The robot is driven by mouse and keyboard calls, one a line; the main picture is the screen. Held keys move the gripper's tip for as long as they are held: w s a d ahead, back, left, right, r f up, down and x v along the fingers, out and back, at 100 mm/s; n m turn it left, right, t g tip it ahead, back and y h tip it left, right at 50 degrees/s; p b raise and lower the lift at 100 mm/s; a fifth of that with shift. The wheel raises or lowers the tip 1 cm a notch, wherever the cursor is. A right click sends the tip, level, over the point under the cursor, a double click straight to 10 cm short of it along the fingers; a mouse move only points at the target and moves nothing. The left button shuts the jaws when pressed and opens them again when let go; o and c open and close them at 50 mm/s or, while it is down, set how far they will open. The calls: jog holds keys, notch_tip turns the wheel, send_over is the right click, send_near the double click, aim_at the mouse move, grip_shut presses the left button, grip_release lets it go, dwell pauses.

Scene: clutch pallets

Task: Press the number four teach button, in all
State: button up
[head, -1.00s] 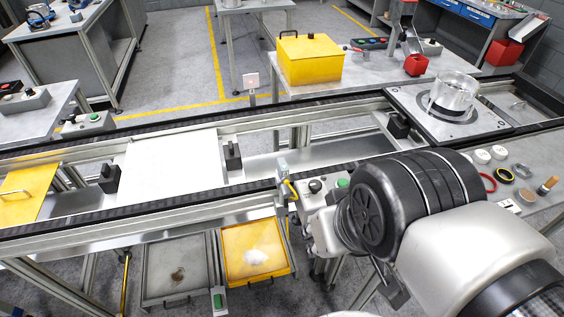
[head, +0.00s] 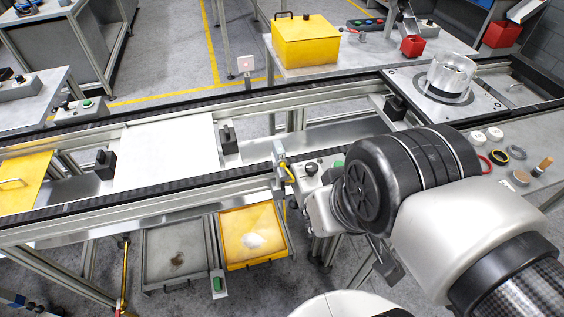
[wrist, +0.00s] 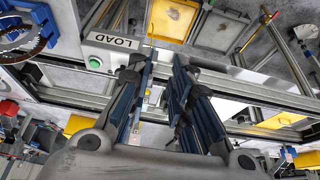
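No teach button marked four can be read in either view. A pale control box (wrist: 120,46) labelled LOAD, with a green button (wrist: 95,63), is at the upper left of the wrist view. In the head view a control box (head: 312,172) with a black knob sits beside my arm at the conveyor's near edge, partly covered by the arm. My gripper (wrist: 165,58) shows in the wrist view with its two dark fingers a small gap apart and nothing visible between them. In the head view my arm hides it.
A conveyor with dark rails (head: 60,209) runs across, carrying a white plate (head: 167,153) and a glass vessel (head: 450,77). A yellow box (head: 305,42) stands on the far bench. Grey (head: 150,262) and yellow (head: 230,262) trays hang below. Another green-button box (head: 80,112) is at left.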

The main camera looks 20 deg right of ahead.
grip_shut()
dwell(1.2)
